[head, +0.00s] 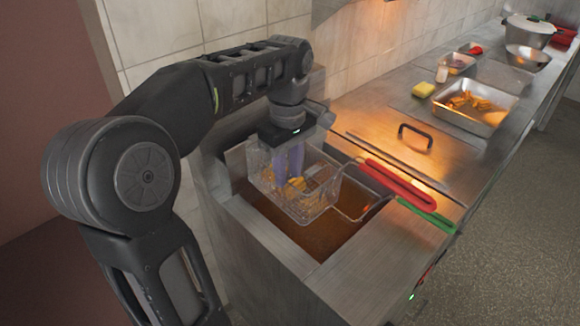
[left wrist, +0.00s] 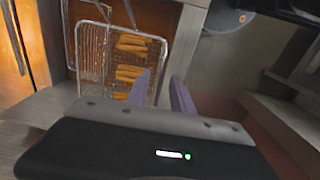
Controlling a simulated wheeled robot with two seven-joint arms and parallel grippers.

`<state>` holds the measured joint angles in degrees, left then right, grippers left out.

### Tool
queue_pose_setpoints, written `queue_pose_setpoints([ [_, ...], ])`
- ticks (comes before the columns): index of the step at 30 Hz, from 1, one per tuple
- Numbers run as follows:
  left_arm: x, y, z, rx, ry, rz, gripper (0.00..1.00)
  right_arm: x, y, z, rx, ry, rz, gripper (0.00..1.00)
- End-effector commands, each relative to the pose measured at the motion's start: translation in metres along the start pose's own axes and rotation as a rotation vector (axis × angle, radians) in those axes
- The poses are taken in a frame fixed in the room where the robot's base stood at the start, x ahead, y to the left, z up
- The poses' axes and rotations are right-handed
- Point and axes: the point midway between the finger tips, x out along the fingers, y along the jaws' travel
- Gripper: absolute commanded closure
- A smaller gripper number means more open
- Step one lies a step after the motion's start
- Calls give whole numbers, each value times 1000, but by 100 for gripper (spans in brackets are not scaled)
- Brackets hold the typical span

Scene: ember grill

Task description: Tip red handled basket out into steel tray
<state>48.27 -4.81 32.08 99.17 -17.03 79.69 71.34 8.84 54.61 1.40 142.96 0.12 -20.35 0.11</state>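The wire basket (head: 318,197) with the red handle (head: 398,183) sits in the fryer well, with golden fries inside. The basket also shows in the left wrist view (left wrist: 90,62), with fries in a row along its right side. My left gripper (head: 289,163) points down at the basket's back left part. In the left wrist view its two purple fingers (left wrist: 162,92) are apart, one on each side of the basket's right rim; I cannot tell whether they touch it. The steel tray (head: 468,121) stands on the counter at the right, with some fries in it. My right gripper is not in view.
A green handle (head: 428,215) lies beside the red one. The fryer well (head: 295,233) holds brown oil. A lid with a black handle (head: 416,138) lies between fryer and tray. A yellow sponge (head: 423,90), small pans and a pot (head: 528,30) stand further back.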

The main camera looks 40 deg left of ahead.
Motion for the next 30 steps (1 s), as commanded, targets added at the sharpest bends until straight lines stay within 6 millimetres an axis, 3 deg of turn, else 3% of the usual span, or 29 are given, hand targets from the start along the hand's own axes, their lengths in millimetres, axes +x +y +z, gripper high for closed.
queue_pose_setpoints([
  [8, 14, 0, 0, 0, -1, -1, 72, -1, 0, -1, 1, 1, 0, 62],
  [21, 72, 0, 0, 1, -2, -1, 72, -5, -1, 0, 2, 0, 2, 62],
  [30, 78, 0, 0, 2, -1, 2, 72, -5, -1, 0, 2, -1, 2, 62],
])
